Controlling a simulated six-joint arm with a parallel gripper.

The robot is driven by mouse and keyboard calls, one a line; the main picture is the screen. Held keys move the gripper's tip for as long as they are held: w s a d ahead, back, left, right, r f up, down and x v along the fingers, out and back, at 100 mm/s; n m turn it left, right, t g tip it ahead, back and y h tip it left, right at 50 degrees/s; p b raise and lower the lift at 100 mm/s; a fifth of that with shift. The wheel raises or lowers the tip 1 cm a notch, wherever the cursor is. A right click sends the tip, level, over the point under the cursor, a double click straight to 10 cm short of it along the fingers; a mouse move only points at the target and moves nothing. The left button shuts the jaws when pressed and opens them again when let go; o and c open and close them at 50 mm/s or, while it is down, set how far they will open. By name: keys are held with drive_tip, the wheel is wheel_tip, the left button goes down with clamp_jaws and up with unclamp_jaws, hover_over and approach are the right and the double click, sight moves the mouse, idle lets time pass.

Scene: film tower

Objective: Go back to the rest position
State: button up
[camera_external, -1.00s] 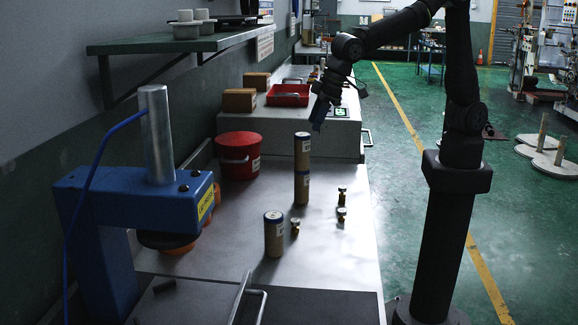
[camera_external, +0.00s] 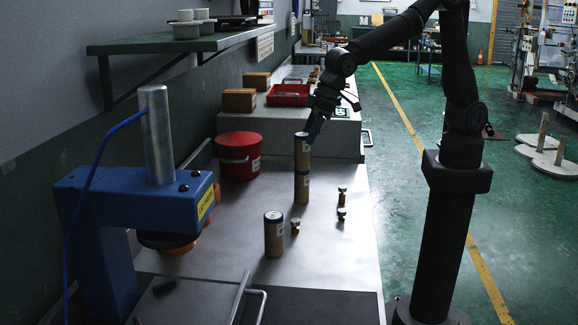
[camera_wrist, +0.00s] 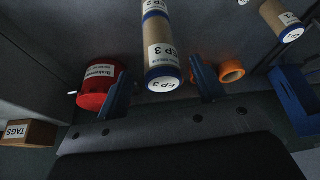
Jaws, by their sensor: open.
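A brown film canister with a white and blue lid labelled EP 3 (camera_external: 301,152) stands upright on a second canister (camera_external: 302,187), making a two-high tower on the bench. In the wrist view the EP 3 canister (camera_wrist: 162,68) shows between the two blue fingers. A third canister (camera_external: 274,234) stands alone nearer the camera; it also shows in the wrist view (camera_wrist: 281,20). My gripper (camera_external: 311,138) is at the tower's top right in the external view. In the wrist view my gripper (camera_wrist: 160,72) is open, with gaps on both sides of the canister.
A red bucket (camera_external: 238,156) stands left of the tower. Several small brass pieces (camera_external: 342,196) stand to its right. A blue press (camera_external: 140,190) is at the left front. A red tray (camera_external: 288,95) and boxes (camera_external: 239,100) sit behind.

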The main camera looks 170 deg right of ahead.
sight(304, 134)
drive_tip(key=x, duration=0.6)
drive_tip(key=shift+f, duration=0.25)
wheel_tip(304, 134, up, 3)
drive_tip(key=shift+f, duration=0.2)
drive_tip(key=shift+r, duration=0.65)
